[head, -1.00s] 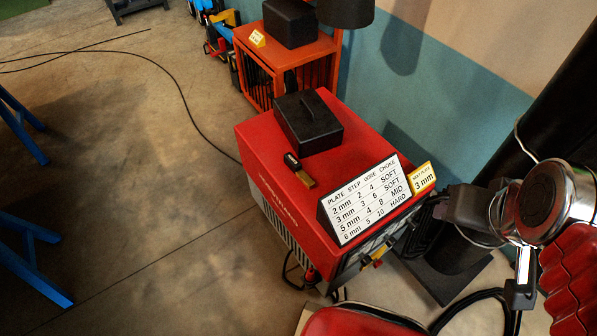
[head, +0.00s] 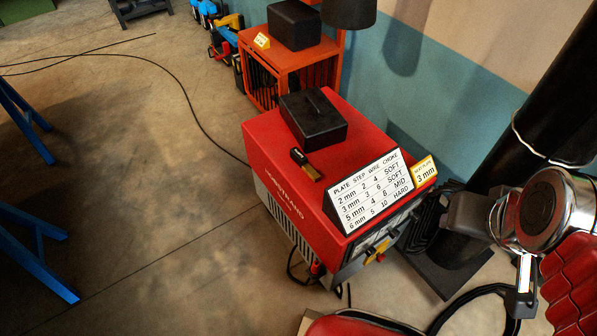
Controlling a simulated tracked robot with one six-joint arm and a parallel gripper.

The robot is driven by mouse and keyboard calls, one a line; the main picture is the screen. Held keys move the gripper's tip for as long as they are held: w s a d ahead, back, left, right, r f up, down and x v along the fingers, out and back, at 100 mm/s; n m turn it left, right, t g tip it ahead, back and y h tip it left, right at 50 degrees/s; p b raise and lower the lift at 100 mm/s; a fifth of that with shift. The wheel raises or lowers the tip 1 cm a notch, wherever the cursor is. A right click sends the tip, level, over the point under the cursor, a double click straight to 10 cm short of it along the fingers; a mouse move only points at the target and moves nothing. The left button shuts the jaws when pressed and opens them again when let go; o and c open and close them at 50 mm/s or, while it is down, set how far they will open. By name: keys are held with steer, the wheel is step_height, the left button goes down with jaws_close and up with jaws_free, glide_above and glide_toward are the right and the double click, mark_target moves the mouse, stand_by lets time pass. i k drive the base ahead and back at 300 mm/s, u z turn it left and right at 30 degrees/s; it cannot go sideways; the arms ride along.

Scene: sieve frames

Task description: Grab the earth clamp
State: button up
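A small black and brass-coloured piece (head: 305,165) lies on top of the red welding machine (head: 265,150), between a black box and the white chart. It may be the earth clamp, but it is too small to be sure. No other clamp can be made out clearly. My arm (head: 545,212) shows at the right edge as a silver joint with a black cap and red ribbed cover. It is to the right of the machine and well apart from the small piece. I cannot make out my gripper's fingers in this view.
A black box (head: 313,118), a chart (head: 372,190) and a yellow "3 mm" card (head: 424,172) stand on the machine. An orange rack (head: 290,60) stands behind. Blue trestle legs (head: 35,250) are at left. A black cable (head: 185,95) crosses the open floor.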

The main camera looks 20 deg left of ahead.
mark_target(297, 155)
steer(key=k, duration=0.8)
steer(key=u, duration=2)
steer(key=i, duration=1.85)
steer(key=u, duration=0.05)
